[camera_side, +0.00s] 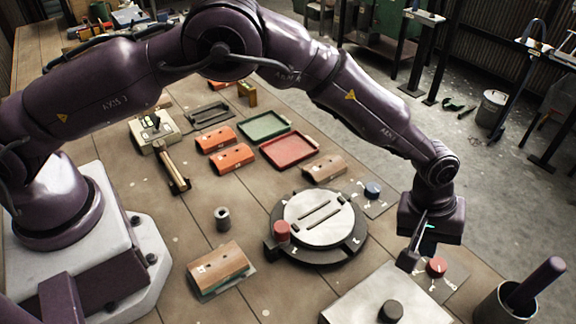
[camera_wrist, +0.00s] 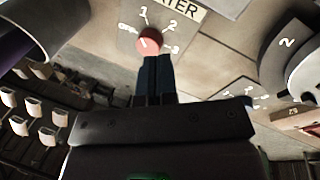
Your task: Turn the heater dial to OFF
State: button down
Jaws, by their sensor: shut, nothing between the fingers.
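The heater dial (camera_side: 436,266) is a round red knob on a grey plate at the right of the table. In the wrist view the red dial (camera_wrist: 150,40) has the marks 1, 2 and 3 around it, and another mark at its left too small to read. Part of a label ending in "TER" shows beside it. A pale line shows on the dial, but its exact heading is unclear. My gripper (camera_side: 407,260) points down, shut and empty, just left of the dial in the side view. In the wrist view its fingertips (camera_wrist: 156,58) overlap the dial's lower edge; contact cannot be told.
A dark cup (camera_side: 492,306) holding a purple rod stands at the right. A round turntable (camera_side: 360,244) with a red knob sits to the left.

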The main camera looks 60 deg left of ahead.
aim_at(421, 268)
jog(key=shift+r, duration=0.35)
jog(key=shift+w+a+f, duration=0.15)
jog(key=shift+w+f, duration=0.3)
jog(key=shift+f, duration=0.55)
jog(key=shift+w+a+f, duration=0.2)
jog(key=shift+w+f, duration=0.3)
jog(key=shift+f, duration=0.55)
jog(key=shift+w+a+f, duration=0.15)
jog(key=shift+w+f, duration=0.3)
jog(key=shift+f, duration=0.55)
jog(key=shift+d, duration=0.2)
jog(key=shift+s+d, duration=0.3)
jog(key=shift+s, duration=0.5)
